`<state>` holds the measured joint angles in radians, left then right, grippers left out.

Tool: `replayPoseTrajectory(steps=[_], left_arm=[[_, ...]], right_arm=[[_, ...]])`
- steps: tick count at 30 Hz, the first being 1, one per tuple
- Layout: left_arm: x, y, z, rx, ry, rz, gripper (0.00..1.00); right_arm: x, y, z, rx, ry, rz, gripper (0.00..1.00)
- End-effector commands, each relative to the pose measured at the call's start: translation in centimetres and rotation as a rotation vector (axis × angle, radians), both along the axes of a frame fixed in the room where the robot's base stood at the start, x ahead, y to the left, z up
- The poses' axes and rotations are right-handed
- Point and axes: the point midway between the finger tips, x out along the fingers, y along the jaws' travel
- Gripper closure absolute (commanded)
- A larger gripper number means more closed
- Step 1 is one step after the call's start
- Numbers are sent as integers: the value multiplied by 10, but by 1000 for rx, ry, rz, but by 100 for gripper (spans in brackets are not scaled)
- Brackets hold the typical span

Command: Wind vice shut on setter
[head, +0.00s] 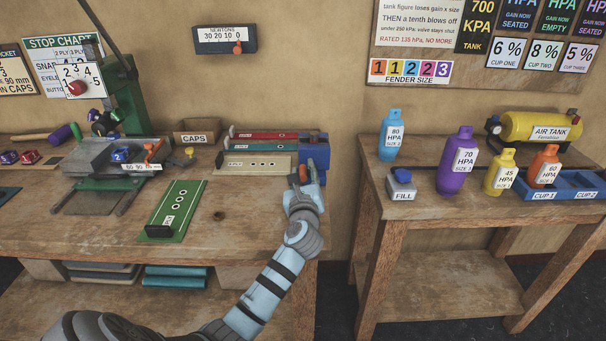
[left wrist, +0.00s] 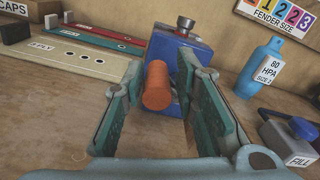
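In the left wrist view the blue device (left wrist: 176,50) has a grey knob on top and an orange cylindrical handle (left wrist: 157,86) facing me. My left gripper (head: 304,174) is at its front; in the left wrist view its fingers (left wrist: 160,75) stand apart on either side of the handle, with gaps visible. I cannot tell which thing is the setter. The vice's jaws are not clearly seen. My right gripper is not in view.
Ply-labelled strips (head: 255,165) lie just left of the blue device. A green board (head: 176,211), a caps box (head: 196,131) and a green press (head: 122,95) are further left. The right bench (head: 424,180) holds bottles and a fill unit (head: 402,183). A gap separates the benches.

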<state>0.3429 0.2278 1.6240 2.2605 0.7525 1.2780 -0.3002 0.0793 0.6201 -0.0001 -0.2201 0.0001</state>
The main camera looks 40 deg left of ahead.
Motion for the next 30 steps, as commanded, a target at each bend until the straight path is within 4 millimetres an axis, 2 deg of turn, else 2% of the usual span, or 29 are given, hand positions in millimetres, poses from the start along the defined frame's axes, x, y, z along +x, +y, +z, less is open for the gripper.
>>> replayPoseTrajectory(steps=[1,3,17,23,30], left_arm=[[-1,1,-1,1,4,4,89],[-1,1,-1,1,5,4,100],[-1,1,-1,12,16,5,100],[0,-1,3,64,57,5,100],[4,-5,9,199,159,4,100]], right_arm=[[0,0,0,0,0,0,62],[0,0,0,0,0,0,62],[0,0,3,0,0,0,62],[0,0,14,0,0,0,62],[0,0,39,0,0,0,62]])
